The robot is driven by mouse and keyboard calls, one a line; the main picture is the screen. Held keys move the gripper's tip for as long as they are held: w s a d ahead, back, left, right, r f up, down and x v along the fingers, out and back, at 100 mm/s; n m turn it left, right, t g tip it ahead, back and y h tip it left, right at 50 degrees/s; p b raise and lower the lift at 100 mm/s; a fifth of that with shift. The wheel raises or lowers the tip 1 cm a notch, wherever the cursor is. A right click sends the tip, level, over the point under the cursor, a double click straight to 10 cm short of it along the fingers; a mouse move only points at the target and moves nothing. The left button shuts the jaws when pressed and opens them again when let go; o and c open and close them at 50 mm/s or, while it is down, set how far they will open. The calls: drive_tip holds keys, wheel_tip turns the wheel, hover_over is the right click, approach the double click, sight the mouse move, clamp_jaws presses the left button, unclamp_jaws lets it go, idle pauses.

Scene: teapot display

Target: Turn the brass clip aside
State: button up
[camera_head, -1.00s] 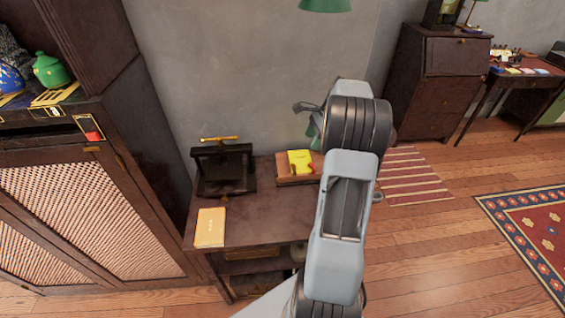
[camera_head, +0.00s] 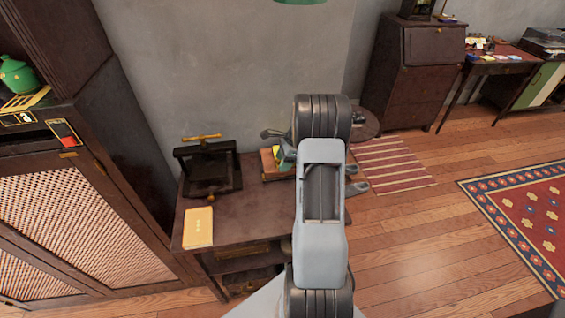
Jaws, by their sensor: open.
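A small brass piece (camera_head: 68,154), perhaps the clip, shows on the dark cabinet (camera_head: 75,112) at the left, just above its woven door panel. It is too small to tell how it is turned. My gripper (camera_head: 360,179) shows only in part, with grey finger-like tips at the right side of my arm; the rest is hidden behind the arm. It is open, and I see nothing held. It is well to the right of the cabinet, over or beyond the low table's right end.
A low dark table (camera_head: 240,214) bears a black press (camera_head: 208,172) with a brass handle and a yellow booklet (camera_head: 198,227). A green teapot (camera_head: 17,74) stands in the cabinet.

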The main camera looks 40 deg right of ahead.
drive_tip(key=shift+w+a+f, duration=0.1)
drive_tip(key=shift+a+f, duration=0.1)
drive_tip(key=shift+f, duration=0.25)
drive_tip(key=shift+c, duration=0.4)
drive_tip(key=c, duration=0.8)
drive_tip(key=shift+c, duration=0.2)
